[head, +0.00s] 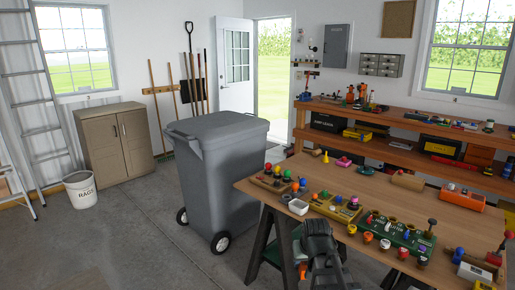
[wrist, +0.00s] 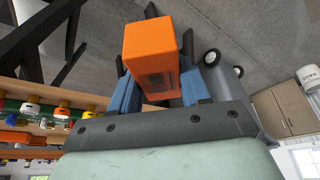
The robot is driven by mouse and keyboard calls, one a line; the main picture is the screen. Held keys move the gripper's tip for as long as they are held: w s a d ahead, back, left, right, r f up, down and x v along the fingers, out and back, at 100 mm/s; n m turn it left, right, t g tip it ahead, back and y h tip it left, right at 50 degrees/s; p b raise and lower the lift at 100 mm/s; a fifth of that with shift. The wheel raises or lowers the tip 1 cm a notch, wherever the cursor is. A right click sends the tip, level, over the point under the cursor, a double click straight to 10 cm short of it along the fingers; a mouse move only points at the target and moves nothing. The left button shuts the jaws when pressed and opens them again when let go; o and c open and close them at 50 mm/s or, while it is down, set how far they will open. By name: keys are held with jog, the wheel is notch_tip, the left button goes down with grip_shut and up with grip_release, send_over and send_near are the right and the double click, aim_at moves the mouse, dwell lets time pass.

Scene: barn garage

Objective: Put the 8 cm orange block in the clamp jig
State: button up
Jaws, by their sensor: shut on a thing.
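The orange block (wrist: 152,50) is between the two blue-padded fingers of my gripper (wrist: 156,82) in the wrist view. The gripper is shut on it, and dark print shows on one face. In the head view my dark gripper (head: 307,268) is low, in front of the workbench's near edge, and a small bit of the orange block (head: 302,271) shows beside it. I cannot tell for sure which thing on the bench is the clamp jig.
Open floor lies further left.

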jog(key=shift+d+r+m, duration=0.2)
jog(key=shift+r+m, duration=0.25)
jog(key=shift+m, duration=0.15)
jog(key=w+r+m+h, duration=0.1)
jog(key=w+r, duration=0.2)
jog(key=r, duration=0.2)
jog(key=w+r+m, duration=0.1)
jog(key=w+r, duration=0.2)
jog(key=r, duration=0.2)
jog(key=n+y, duration=0.1)
jog(key=n, duration=0.2)
send_over(359, 202)
notch_tip(359, 202, down, 6)
jog(key=shift+w+d+f, duration=0.1)
jog(key=shift+f, duration=2.35)
jog(key=shift+w+d+f, duration=0.1)
jog(key=shift+f, duration=2.3)
